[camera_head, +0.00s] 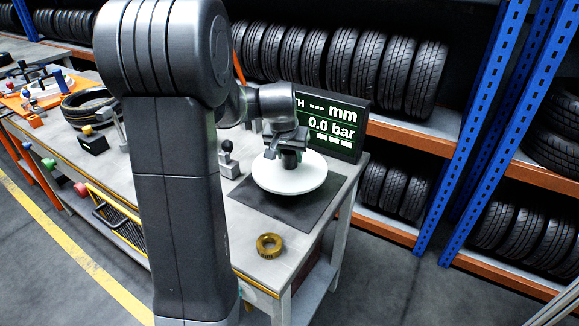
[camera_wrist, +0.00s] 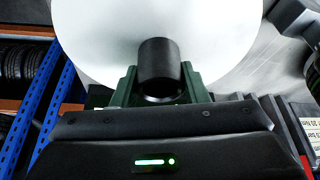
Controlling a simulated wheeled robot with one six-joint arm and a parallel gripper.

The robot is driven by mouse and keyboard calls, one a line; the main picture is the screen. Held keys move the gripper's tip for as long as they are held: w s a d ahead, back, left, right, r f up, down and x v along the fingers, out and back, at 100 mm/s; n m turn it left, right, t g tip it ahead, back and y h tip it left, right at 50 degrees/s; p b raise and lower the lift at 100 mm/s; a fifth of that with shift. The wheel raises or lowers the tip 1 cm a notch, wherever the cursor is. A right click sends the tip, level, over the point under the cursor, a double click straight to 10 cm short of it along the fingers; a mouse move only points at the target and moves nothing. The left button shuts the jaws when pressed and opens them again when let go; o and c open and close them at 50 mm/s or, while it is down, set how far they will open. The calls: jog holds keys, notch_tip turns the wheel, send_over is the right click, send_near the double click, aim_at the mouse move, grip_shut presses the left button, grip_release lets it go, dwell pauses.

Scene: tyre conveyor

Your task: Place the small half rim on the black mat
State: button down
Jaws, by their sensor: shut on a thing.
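The small half rim (camera_head: 305,178) is a white round disc, lying level over the black mat (camera_head: 300,213) on the right end of the workbench. It also shows in the wrist view as a large white disc (camera_wrist: 95,35) with a black hub (camera_wrist: 160,60) at its centre. My gripper (camera_head: 287,156) comes down from above and is shut on the hub, with dark green fingers (camera_wrist: 160,92) on both sides. The disc hides the back of the mat. I cannot tell whether the disc touches the mat or hangs just above it.
A display (camera_head: 335,125) reading 0.0 bar stands close behind the disc. A brass ring (camera_head: 270,245) lies on the bench in front of the mat. A small black-knobbed device (camera_head: 228,160) stands left of the mat. Tyre racks (camera_head: 405,120) stand behind the bench.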

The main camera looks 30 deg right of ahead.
aim_at(289, 163)
jog(key=shift+f, duration=1.9)
jog(key=shift+f, duration=0.15)
jog(key=c, duration=0.8)
grip_release()
jog(key=shift+c, duration=0.2)
jog(key=shift+s+a+r, duration=0.1)
jog(key=shift+r, duration=0.4)
jog(key=v, duration=1.1)
jog(key=shift+a, duration=0.15)
jog(key=shift+s, duration=0.1)
